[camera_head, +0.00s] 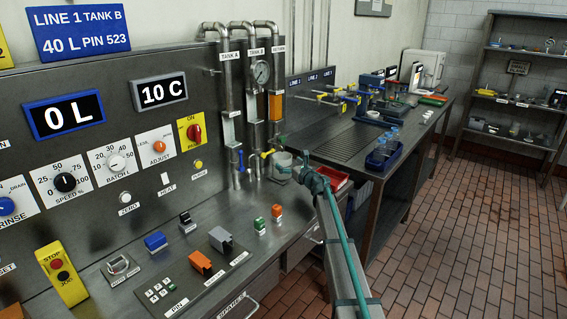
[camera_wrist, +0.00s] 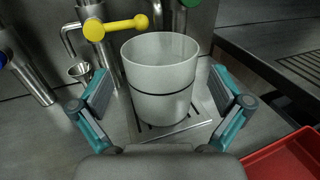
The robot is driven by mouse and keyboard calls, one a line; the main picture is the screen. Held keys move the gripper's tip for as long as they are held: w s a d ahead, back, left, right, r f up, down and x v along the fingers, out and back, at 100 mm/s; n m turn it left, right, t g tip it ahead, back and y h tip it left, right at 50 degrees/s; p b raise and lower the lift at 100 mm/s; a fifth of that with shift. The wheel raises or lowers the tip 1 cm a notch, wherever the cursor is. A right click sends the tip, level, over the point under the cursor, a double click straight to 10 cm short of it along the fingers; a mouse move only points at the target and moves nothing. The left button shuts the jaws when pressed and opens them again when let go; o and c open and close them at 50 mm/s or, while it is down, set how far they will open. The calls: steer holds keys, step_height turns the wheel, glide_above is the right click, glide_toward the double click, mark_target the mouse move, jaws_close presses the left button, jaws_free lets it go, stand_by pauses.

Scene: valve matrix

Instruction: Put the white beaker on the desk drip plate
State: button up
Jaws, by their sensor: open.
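The white beaker (camera_wrist: 160,85), with a dark band around it, stands upright on a slotted metal plate (camera_wrist: 200,124) below the pipes in the wrist view. My gripper (camera_wrist: 160,92) is open, with one finger on each side of the beaker and a gap visible on both sides. In the head view the beaker (camera_head: 283,158) is small, just left of my gripper (camera_head: 297,170) and partly hidden by it. A second slotted surface (camera_head: 341,143) is on the desk to the right; its edge also shows in the wrist view (camera_wrist: 303,64).
A yellow-handled valve (camera_wrist: 118,26) is just behind the beaker. A red tray (camera_wrist: 290,158) is at lower right. A blue tray of bottles (camera_head: 381,160) stands on the desk's front edge.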

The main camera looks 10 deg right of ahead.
steer(key=b+v, duration=0.1)
steer(key=v, duration=0.6)
